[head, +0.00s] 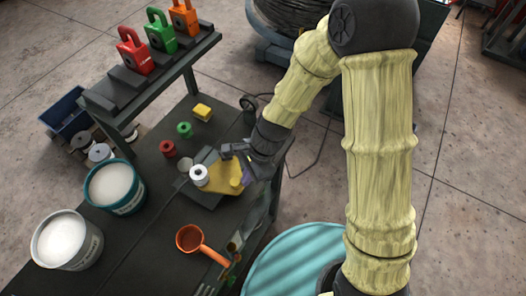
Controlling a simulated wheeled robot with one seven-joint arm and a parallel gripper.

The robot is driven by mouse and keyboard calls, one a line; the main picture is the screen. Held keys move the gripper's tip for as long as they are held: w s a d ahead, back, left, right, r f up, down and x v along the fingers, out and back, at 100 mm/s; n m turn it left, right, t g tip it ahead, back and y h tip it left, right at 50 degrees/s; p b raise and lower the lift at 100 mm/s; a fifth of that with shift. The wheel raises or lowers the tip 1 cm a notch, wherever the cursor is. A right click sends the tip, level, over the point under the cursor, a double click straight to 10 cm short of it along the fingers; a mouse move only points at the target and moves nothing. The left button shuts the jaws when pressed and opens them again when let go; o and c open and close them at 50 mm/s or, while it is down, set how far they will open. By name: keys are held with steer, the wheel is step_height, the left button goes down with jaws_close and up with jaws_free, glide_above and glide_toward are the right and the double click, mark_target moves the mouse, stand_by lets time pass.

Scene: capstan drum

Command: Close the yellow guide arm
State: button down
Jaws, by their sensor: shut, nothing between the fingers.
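The yellow guide arm (222,177) appears as a flat yellow piece on a dark base (205,196) on the bench, with a short yellow post on its right part. A white drum (199,176) stands at its left end, with a grey disc just behind. My gripper (234,153) reaches in from the right, shut and empty, just above and behind the yellow piece. It partly hides the piece's right side, where a small purple part shows. I cannot tell whether the gripper touches the guide arm, or how far the arm stands open.
On the dark bench (130,240) are red (168,148) and green (184,129) spools, a yellow block (202,112), an orange ladle (197,243) and two buckets (115,187). A raised shelf (205,41) holds coloured padlock-shaped pieces. A teal round surface (300,262) lies front right.

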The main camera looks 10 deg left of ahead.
steer(key=w+d+r, duration=0.3)
steer(key=d+r, duration=0.4)
steer(key=r, duration=0.2)
steer(key=shift+r+b, duration=0.2)
steer(key=shift+b, duration=0.15)
steer(key=shift+w, duration=0.15)
stand_by(0.4)
steer(key=d+r+n+t+h, duration=0.1)
steer(key=d+n, duration=0.4)
steer(key=d, duration=0.5)
steer(key=w+d+r+n+t+h, duration=0.1)
steer(key=d+n+t, duration=0.3)
steer(key=d, duration=0.6)
steer(key=shift+r+n+h, duration=0.5)
steer(key=shift+n+h, duration=0.3)
